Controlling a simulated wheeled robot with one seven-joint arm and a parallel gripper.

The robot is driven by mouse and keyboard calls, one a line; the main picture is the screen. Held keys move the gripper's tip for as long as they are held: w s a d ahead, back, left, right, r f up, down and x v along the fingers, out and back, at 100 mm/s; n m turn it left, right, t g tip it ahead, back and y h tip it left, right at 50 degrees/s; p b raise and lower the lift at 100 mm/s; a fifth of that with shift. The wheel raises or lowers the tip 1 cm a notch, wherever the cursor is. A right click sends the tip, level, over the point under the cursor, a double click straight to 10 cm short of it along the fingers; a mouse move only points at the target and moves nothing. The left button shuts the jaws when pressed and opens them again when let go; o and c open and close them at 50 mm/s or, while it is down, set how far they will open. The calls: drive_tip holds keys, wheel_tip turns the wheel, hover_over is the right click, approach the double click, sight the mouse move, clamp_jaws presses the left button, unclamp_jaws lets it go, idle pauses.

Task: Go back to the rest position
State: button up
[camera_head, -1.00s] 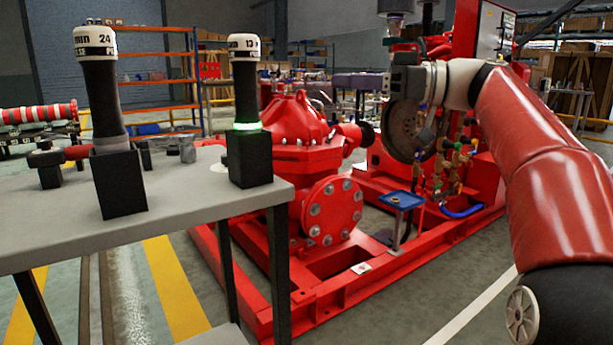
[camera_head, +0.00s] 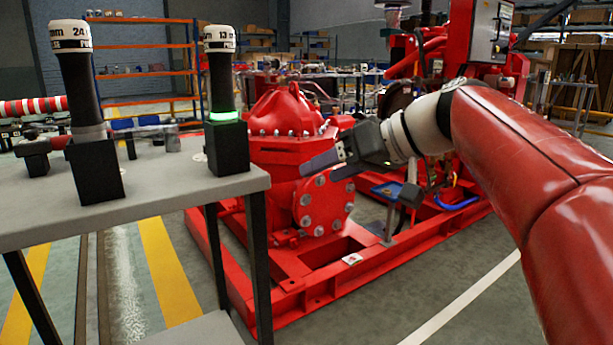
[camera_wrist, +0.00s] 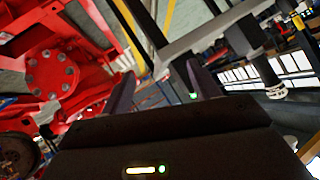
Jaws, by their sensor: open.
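My gripper (camera_head: 322,168) is at the end of my red arm, pointing left in front of the red pump housing in the head view. Its fingers are apart with nothing between them. In the wrist view my gripper (camera_wrist: 160,84) shows two dark fingers spread, with the floor and table frame beyond. The red pump (camera_head: 288,112) with its round bolted flange (camera_head: 322,205) is behind the gripper; the flange also shows at the left of the wrist view (camera_wrist: 52,74). I cannot tell whether the gripper touches the pump.
A grey table (camera_head: 175,200) at left holds two upright black tools with white caps, numbered 24 (camera_head: 78,85) and 13 (camera_head: 220,75), in black holders. A blue tray (camera_head: 386,190) stands right of the flange. Open floor (camera_head: 480,300) lies at front right.

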drive_tip(key=s+d+f+m+h, duration=0.4)
drive_tip(key=s+d+f+h, duration=0.15)
drive_tip(key=s+f, duration=0.6)
drive_tip(key=s+d+f+m+h, duration=0.3)
drive_tip(key=s+d+f+h, duration=0.4)
drive_tip(key=f, duration=0.7)
wheel_tip(320, 180, up, 12)
drive_tip(key=s+a+y+p, duration=0.1)
drive_tip(key=y+p, duration=0.1)
drive_tip(key=p, duration=1)
drive_tip(key=shift+s+f, duration=0.2)
drive_tip(key=shift+f, duration=0.05)
